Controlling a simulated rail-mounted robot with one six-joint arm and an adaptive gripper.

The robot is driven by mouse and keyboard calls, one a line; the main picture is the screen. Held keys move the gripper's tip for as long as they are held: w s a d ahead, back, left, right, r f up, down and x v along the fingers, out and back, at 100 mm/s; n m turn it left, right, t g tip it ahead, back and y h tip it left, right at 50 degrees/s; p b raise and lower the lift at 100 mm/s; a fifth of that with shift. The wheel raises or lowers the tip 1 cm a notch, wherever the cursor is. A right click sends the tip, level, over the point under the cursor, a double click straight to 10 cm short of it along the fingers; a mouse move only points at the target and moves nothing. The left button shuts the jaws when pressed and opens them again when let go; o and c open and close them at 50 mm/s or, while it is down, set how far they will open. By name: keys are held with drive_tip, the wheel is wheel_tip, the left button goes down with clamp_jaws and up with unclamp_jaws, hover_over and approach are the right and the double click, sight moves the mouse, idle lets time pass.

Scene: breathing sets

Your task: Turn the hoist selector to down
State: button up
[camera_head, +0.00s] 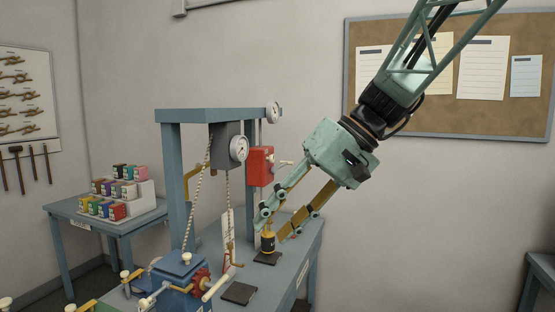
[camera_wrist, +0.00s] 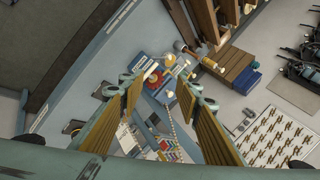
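A red box (camera_head: 260,166) with a small pale-knobbed lever (camera_head: 284,163) is mounted on the blue-grey hoist frame (camera_head: 172,175). It may be the hoist selector; I can read no up or down marking on it. My gripper (camera_head: 273,228) is in front of and below the red box, tilted down to the left. Its two fingers are apart, and the wrist view (camera_wrist: 160,88) shows nothing held between them. A black-and-yellow weight (camera_head: 268,243) stands on a dark pad just below the fingertips; I cannot tell whether they touch.
A blue machine (camera_head: 182,270) with a red wheel and crank handles stands at the front. Ropes hang from the frame by a round gauge (camera_head: 239,148). A dark pad (camera_head: 239,293) lies on the bench. A side table (camera_head: 80,215) holds small coloured boxes at left.

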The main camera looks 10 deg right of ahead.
drive_tip(key=w+d+r+y+p, duration=0.1)
drive_tip(key=w+d+r+y, duration=0.15)
drive_tip(key=w, duration=0.95)
drive_tip(key=n+t+y+p, duration=0.1)
drive_tip(key=t+y+p, duration=0.35)
drive_tip(key=t, duration=0.35)
approach(274, 159)
drive_tip(key=v, duration=0.5)
drive_tip(key=shift+d+f+y+b, duration=0.2)
drive_tip(key=shift+d+y+b, duration=0.15)
drive_tip(key=shift+b, duration=0.1)
drive_tip(key=shift+w+a, duration=0.1)
drive_tip(key=shift+x, duration=6.85)
drive_tip(key=shift+a+f, duration=0.1)
drive_tip(key=shift+c, duration=0.2)
